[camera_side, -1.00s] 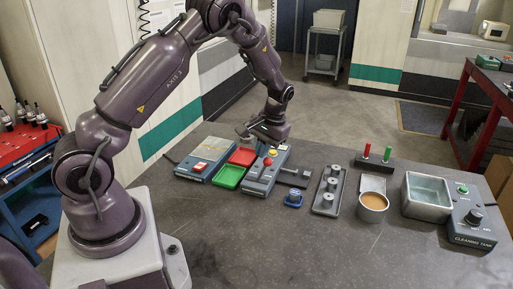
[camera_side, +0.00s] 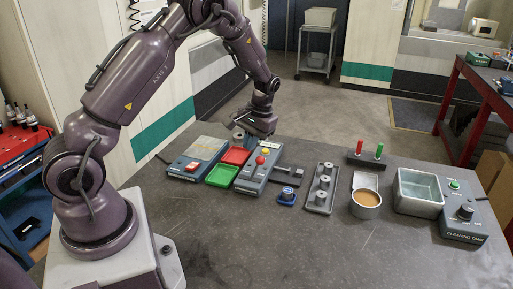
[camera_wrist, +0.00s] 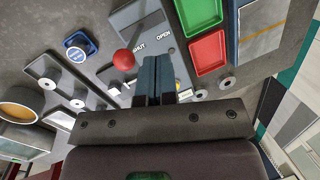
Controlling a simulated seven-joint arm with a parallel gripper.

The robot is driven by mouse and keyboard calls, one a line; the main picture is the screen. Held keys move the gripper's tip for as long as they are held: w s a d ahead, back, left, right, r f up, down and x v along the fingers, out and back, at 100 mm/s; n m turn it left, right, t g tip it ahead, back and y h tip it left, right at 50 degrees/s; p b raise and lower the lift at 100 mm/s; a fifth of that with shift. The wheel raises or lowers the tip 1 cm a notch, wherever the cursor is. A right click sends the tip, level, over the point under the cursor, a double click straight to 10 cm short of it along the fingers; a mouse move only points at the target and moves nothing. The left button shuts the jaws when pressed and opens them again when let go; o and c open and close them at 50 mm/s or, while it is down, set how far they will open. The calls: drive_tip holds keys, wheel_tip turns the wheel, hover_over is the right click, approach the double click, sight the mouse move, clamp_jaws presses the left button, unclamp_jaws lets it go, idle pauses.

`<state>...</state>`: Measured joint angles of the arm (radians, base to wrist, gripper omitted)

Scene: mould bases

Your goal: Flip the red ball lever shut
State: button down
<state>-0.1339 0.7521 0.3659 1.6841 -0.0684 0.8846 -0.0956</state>
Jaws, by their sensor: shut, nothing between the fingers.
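The red ball (camera_side: 260,160) of the lever sits on top of a grey box (camera_side: 249,179), beside a small yellow part (camera_side: 265,151). In the wrist view the red ball (camera_wrist: 123,59) is near the printed word SHUT, with OPEN printed to its right. My gripper (camera_wrist: 153,60) is shut and empty, its two dark blue fingers side by side. The fingertips are just right of the ball in the wrist view, with a small gap showing. In the side view my gripper is over the far end of the box; its fingertips are hard to make out.
A green tray (camera_side: 222,174) and a red tray (camera_side: 235,156) lie left of the box. A blue round part (camera_side: 287,195) and a grey plate with pegs (camera_side: 309,203) are to its right. A cup (camera_side: 366,203) and cleaning tank (camera_side: 419,207) stand farther right. The front table is clear.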

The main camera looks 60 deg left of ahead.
drive_tip(key=a+v, duration=0.1)
drive_tip(key=v, duration=0.9)
drive_tip(key=shift+d+r, duration=0.25)
drive_tip(key=shift+r, duration=0.05)
drive_tip(key=s+d+r+m+t, duration=0.3)
drive_tip(key=s+d+r, duration=0.3)
drive_tip(key=s+d, duration=0.3)
drive_tip(key=s+d+r+m+t+h, duration=0.1)
drive_tip(key=s+d+r+m+t, duration=0.2)
drive_tip(key=s+d, duration=0.6)
wheel_tip(320, 180, up, 3)
drive_tip(key=shift+s+d+f+t, duration=0.1)
drive_tip(key=shift+s+d+t, duration=0.2)
drive_tip(key=shift+s+t, duration=0.6)
drive_tip(key=shift+w, duration=0.15)
